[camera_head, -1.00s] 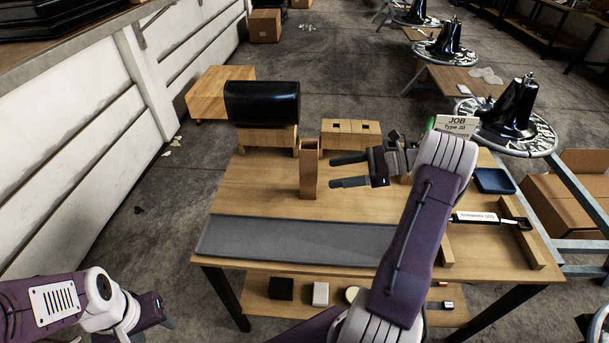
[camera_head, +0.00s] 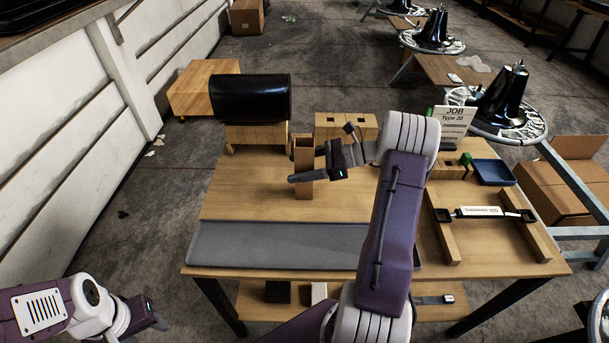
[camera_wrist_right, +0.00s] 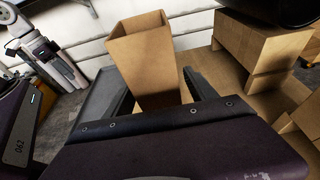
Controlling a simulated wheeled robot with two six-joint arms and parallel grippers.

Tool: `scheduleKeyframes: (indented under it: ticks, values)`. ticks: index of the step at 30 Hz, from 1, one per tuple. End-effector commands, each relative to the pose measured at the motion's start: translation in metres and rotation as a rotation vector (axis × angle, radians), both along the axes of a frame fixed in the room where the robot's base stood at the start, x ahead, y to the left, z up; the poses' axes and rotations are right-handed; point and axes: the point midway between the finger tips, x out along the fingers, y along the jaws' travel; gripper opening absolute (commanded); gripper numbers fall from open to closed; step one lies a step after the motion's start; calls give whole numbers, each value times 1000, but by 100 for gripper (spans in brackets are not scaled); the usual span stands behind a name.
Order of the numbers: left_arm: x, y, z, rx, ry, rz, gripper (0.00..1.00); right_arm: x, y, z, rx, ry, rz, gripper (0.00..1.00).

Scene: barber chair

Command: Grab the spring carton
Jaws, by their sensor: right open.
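The spring carton, a tall narrow open-topped brown cardboard box (camera_head: 303,158), stands upright on the wooden table. My right gripper (camera_head: 304,170) is open around it, with one finger crossing in front of the carton in the head view. In the right wrist view, the carton (camera_wrist_right: 148,58) stands between the two dark fingers of the gripper (camera_wrist_right: 160,98), and its lower part is partly hidden by the gripper body. Small gaps seem to show beside it. My left gripper (camera_head: 150,318) is low at the left, away from the table; its fingers do not show clearly.
A black padded headrest (camera_head: 250,97) on a wooden stand and a wooden block with holes (camera_head: 345,127) stand behind the carton. A grey mat (camera_head: 275,245) lies along the front edge. A blue tray (camera_head: 492,172) and a job card (camera_head: 453,124) are at the right.

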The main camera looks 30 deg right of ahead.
Motion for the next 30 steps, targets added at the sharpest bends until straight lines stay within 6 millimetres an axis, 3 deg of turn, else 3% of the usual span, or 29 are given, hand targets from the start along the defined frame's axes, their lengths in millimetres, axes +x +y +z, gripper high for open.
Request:
scheduleKeyframes:
  ticks: [3, 10, 17, 24, 30]
  values:
    - [0, 0, -4, 0, 0, 0, 51, 6, 11, -5, -1, 0, 1, 65]
    - [0, 0, -3, 0, 0, 0, 51, 7, 12, -4, -1, 0, 0, 63]
    - [0, 0, -3, 0, 0, 0, 51, 7, 11, -4, -1, 0, 0, 0]
    - [0, 0, -2, 0, 0, 0, 51, 7, 11, 0, -2, -1, 0, 0]
    - [0, 0, 16, 0, 0, 0, 51, 8, 11, 45, -6, -5, 0, 0]
